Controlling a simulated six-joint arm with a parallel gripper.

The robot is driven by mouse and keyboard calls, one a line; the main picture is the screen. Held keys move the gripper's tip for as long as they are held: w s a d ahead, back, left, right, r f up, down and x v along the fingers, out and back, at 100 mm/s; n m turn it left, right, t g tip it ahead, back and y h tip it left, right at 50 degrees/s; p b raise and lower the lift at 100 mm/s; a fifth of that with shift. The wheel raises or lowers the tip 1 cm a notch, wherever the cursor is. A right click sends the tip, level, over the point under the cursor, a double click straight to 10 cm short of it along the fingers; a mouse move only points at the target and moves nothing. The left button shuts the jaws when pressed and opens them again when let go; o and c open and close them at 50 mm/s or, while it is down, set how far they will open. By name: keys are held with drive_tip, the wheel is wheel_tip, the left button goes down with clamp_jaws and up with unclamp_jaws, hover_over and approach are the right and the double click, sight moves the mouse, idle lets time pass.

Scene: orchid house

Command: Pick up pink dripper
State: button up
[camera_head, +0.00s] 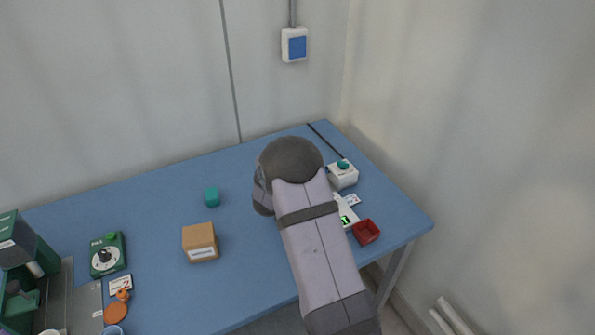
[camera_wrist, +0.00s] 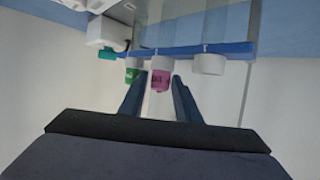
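The pink dripper (camera_wrist: 162,79) shows in the wrist view as a small pink body with a pale part above it in the picture. It lies in line with the space between the two fingers of my gripper (camera_wrist: 159,76), near the fingertips. The fingers are apart, and I see no clear contact with the dripper. In the head view my own arm hides the gripper's fingers, and the dripper does not show there.
In the wrist view a green container (camera_wrist: 132,74) is close to the left finger, and a white one (camera_wrist: 208,64) is to the right. A cardboard box (camera_head: 200,243) is left.

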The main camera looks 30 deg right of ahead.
clamp_jaws()
drive_tip(key=shift+r, duration=0.1)
wheel_tip(320, 180, up, 10)
drive_tip(key=shift+f+b, duration=0.1)
drive_tip(key=shift+b, duration=0.3)
